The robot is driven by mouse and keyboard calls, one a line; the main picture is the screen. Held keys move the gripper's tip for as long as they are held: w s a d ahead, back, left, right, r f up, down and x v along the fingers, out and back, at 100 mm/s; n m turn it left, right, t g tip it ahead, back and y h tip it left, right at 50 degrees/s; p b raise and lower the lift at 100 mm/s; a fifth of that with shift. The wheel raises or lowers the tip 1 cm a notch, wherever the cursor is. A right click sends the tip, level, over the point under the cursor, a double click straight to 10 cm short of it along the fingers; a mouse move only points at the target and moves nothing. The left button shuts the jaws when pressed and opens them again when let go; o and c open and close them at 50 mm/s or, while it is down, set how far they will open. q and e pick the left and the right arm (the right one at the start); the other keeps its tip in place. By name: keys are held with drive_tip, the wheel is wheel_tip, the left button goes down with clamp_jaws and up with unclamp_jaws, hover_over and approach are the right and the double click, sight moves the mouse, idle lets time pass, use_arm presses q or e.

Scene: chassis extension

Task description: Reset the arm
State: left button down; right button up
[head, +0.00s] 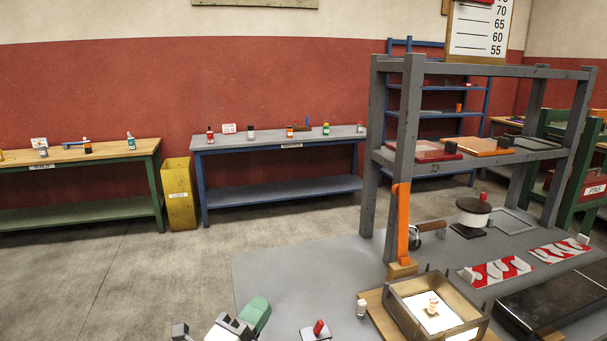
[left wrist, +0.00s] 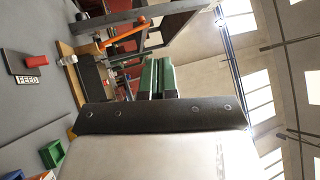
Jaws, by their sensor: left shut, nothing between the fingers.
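The rest of my left arm is mostly cut off by the lower edge. My right gripper is in neither view.
A grey rack (head: 403,150) stands on the right. A blue bench (head: 275,142), green bench (head: 95,153) and yellow bin (head: 180,195) stand at the back.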

use_arm(q)
drive_tip(key=s+a+f+n+g+y, duration=0.3)
drive_tip(key=s+a+f+n+y, duration=0.3)
drive_tip(key=n, duration=0.3)
drive_tip(key=s+a+f+n+g+y, duration=0.35)
drive_tip(key=a+f+n+y, duration=0.2)
drive_tip(key=f+n, duration=0.3)
drive_tip(key=s+f+n+g, duration=0.1)
drive_tip(key=s+f+g, duration=0.2)
drive_tip(key=s, duration=0.3)
drive_tip(key=s+a+f+n+g, duration=0.1)
drive_tip(key=s+f+n+g, duration=0.15)
drive_tip(key=s, duration=0.35)
drive_tip(key=s+f+n+g, duration=0.1)
drive_tip(key=s+f+g, duration=0.2)
drive_tip(key=s, duration=0.3)
wheel_tip(320, 180, down, 27)
drive_tip(key=s+g, duration=0.1)
drive_tip(key=s, duration=0.1)
drive_tip(key=s+a+f+g, duration=0.1)
drive_tip(key=s+a+f, duration=0.2)
drive_tip(key=s+f, duration=1)
drive_tip(key=shift+s+f+m+g, duration=0.3)
drive_tip(key=shift+s+f, duration=0.05)
drive_tip(key=shift+s, duration=0.8)
